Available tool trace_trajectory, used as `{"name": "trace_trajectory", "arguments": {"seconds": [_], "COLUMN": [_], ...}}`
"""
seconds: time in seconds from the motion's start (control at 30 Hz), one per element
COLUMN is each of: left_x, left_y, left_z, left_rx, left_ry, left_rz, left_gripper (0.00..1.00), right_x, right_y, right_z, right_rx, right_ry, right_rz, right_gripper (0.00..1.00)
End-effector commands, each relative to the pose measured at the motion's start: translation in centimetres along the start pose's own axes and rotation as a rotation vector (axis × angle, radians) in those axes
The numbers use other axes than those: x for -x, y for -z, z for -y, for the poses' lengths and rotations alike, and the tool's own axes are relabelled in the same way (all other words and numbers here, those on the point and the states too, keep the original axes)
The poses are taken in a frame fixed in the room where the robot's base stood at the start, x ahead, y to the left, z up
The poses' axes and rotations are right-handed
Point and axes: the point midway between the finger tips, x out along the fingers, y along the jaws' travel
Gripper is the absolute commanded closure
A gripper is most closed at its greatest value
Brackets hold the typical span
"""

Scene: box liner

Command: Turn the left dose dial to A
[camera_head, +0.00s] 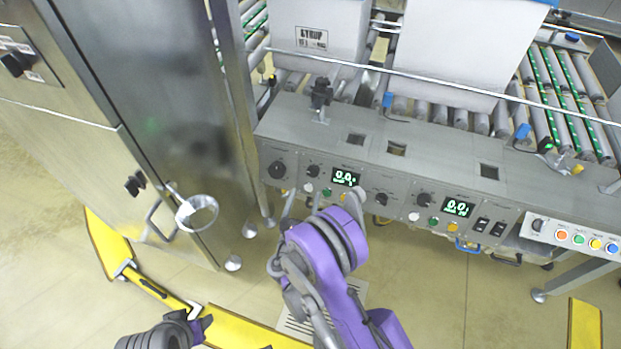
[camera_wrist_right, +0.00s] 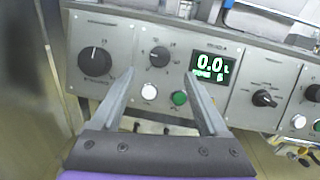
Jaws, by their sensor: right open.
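The control panel (camera_head: 345,190) has a large black dial (camera_head: 277,169) at its left end and a smaller black dial (camera_head: 312,171) to the right of it. The smaller dial (camera_wrist_right: 159,57) is just left of a green-lit display (camera_wrist_right: 210,67) that reads 0.0; the large dial (camera_wrist_right: 95,61) is farther left. I cannot read the dial letters. My right gripper (camera_wrist_right: 159,76) is open and empty, facing the panel, its fingertips on either side of and just below the smaller dial. In the head view my right gripper (camera_head: 303,200) is partly hidden by its own arm.
White (camera_wrist_right: 149,91) and green (camera_wrist_right: 180,98) buttons sit below the smaller dial, between the fingers. More dials and a second display (camera_head: 458,207) are to the right. A steel cabinet (camera_head: 170,110) stands close on the left. Roller conveyors with boxes lie behind the panel.

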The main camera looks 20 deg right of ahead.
Motion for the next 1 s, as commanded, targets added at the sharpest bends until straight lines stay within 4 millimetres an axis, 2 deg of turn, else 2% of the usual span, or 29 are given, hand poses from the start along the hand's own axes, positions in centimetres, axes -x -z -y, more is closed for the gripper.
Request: {"name": "trace_trajectory", "arguments": {"seconds": [0.03, 0.2, 0.4, 0.57, 0.8, 0.83, 1.0], "left_x": [-0.1, -0.2, -0.3, -0.4, -0.3, -0.3, -0.3], "left_y": [0.0, -0.1, -0.1, -0.1, -0.1, -0.1, -0.1], "left_z": [0.0, 0.0, 0.0, 0.0, 0.0, 0.0, 0.0], "left_rx": [0.000, 0.000, 0.000, 0.000, 0.000, 0.000, 0.000], "left_ry": [0.000, 0.000, 0.000, 0.000, 0.000, 0.000, 0.000], "left_rz": [0.000, 0.001, 0.001, 0.001, 0.001, 0.001, 0.001], "left_gripper": [0.50, 0.50, 0.50, 0.50, 0.50, 0.50, 0.50], "right_x": [-1.2, -4.5, -7.1, -8.0, -8.0, -8.0, -8.0], "right_y": [0.0, 0.0, 0.0, 0.0, 0.0, 0.0, 0.0], "right_z": [0.1, 0.1, 0.1, 0.1, 0.1, 0.1, 0.0], "right_rx": [0.001, 0.000, -0.001, -0.002, -0.003, -0.003, -0.003], "right_ry": [0.004, 0.004, 0.002, 0.002, 0.001, 0.001, 0.001], "right_rz": [0.000, 0.000, -0.001, -0.001, -0.001, -0.001, -0.001], "right_gripper": [0.22, 0.22, 0.22, 0.22, 0.22, 0.24, 0.55]}}
